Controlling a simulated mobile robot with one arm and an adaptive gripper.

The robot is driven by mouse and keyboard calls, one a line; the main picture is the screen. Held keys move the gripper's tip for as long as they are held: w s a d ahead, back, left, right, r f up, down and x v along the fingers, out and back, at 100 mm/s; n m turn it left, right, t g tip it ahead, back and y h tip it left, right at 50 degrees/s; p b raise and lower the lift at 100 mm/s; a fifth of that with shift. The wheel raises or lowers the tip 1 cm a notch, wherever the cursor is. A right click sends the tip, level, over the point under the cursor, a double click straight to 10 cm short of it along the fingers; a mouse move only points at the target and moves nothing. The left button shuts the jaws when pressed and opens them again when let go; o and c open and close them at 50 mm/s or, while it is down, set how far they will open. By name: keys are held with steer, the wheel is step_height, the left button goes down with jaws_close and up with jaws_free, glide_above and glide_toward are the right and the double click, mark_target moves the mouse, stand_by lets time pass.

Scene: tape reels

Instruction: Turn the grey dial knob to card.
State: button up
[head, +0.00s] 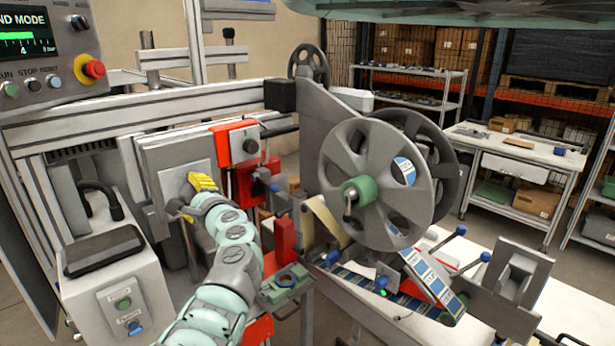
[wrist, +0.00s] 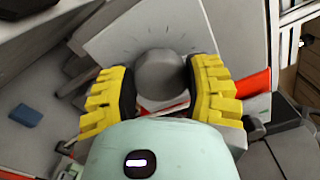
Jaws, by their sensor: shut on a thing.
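The grey dial knob (wrist: 160,72) is a round knob on a pale plate (wrist: 115,45) with fine scale marks around it. My gripper (wrist: 160,84) is shut on the knob in the wrist view, one yellow ribbed finger on each side. The marks' lettering is too small to read, so I cannot tell which setting the knob points to. In the head view my gripper (head: 203,182) is against the grey plate (head: 172,180) on the machine's front, and the knob is hidden behind it.
A red and white box with a dark dial (head: 251,146) is just right of my gripper. A large grey reel (head: 340,165) stands further right. A control box with a green button (head: 124,303) is at lower left. A console (head: 45,50) hangs at upper left.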

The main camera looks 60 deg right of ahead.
steer(key=m+p, duration=0.1)
steer(key=m, duration=0.2)
steer(key=m+p, duration=0.2)
steer(key=m, duration=0.1)
steer(key=shift+s+d+r+m, duration=0.1)
steer(key=shift+d+r+m, duration=0.1)
steer(key=shift+m, duration=0.1)
steer(key=m+p, duration=0.2)
steer(key=m, duration=0.3)
steer(key=shift+f, duration=0.1)
steer(key=shift+m, duration=0.4)
steer(key=o, duration=1.2)
steer(key=shift+s, duration=0.1)
steer(key=v, duration=1.1)
steer(key=shift+s+a, duration=0.2)
steer(key=shift+s, duration=0.2)
